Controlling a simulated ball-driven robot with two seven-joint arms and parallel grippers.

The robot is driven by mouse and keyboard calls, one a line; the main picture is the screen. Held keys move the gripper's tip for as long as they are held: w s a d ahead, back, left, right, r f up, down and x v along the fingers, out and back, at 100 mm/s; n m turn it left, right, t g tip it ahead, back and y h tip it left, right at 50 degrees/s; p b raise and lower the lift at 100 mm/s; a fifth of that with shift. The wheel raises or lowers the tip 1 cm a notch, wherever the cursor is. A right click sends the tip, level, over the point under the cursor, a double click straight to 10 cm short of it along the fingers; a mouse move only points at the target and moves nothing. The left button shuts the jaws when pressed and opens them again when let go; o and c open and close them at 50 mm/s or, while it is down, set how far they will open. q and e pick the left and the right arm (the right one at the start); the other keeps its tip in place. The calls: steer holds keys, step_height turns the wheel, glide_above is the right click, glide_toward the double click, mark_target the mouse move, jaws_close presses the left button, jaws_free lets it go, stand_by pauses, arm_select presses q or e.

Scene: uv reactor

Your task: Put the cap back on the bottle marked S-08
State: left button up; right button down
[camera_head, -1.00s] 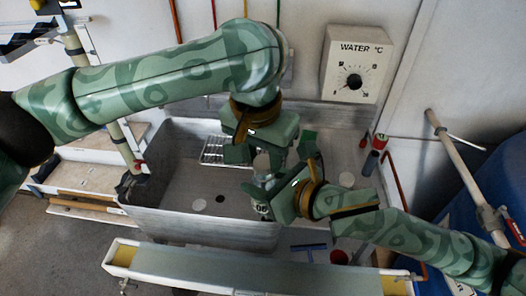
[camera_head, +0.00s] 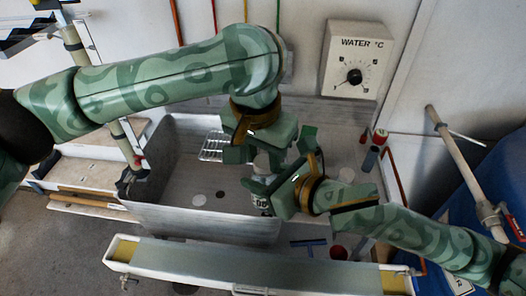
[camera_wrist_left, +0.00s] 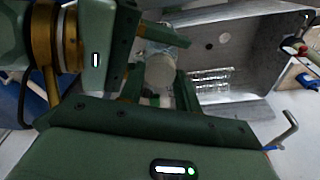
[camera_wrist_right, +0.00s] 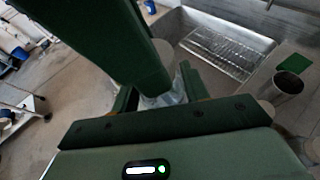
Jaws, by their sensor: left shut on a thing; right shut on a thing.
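My left gripper (camera_head: 264,156) is shut on a pale, round cap (camera_head: 262,162) above the sink; the cap also shows between its fingers in the left wrist view (camera_wrist_left: 160,72). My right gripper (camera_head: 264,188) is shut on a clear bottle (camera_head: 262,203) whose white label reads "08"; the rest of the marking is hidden. The cap is directly above the bottle's upper end. Fingers hide the bottle's neck, so I cannot tell whether cap and neck touch. In the right wrist view the clear bottle (camera_wrist_right: 165,99) shows between the fingers.
A white-framed trough (camera_head: 200,268) runs along the front. A red-topped container (camera_head: 380,137) and a dark cylinder (camera_head: 370,160) stand at the right. A water dial (camera_head: 355,75) hangs behind.

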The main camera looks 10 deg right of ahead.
arm_select(q)
steer(key=m, duration=0.6)
steer(key=shift+w+a+m+g+h, duration=0.1)
steer(key=shift+w+m+g+h, duration=0.05)
steer(key=shift+m+g+h, duration=0.2)
steer(key=m+g, duration=0.1)
steer(key=m, duration=0.4)
steer(key=shift+w+m, duration=0.1)
steer(key=shift+m, duration=0.15)
steer(key=m, duration=0.3)
steer(key=shift+w+f, duration=0.1)
steer(key=m+g, duration=0.1)
steer(key=m, duration=0.5)
steer(key=shift+m, duration=0.3)
steer(key=m, duration=0.1)
steer(key=m+y, duration=0.1)
steer(key=m, duration=0.1)
steer(key=shift+w+d+m, duration=0.1)
steer(key=shift+d+m, duration=0.1)
steer(key=shift+m, duration=0.1)
steer(key=m+y, duration=0.1)
steer(key=m, duration=0.5)
steer(key=shift+m, duration=0.4)
steer(key=o, duration=0.9)
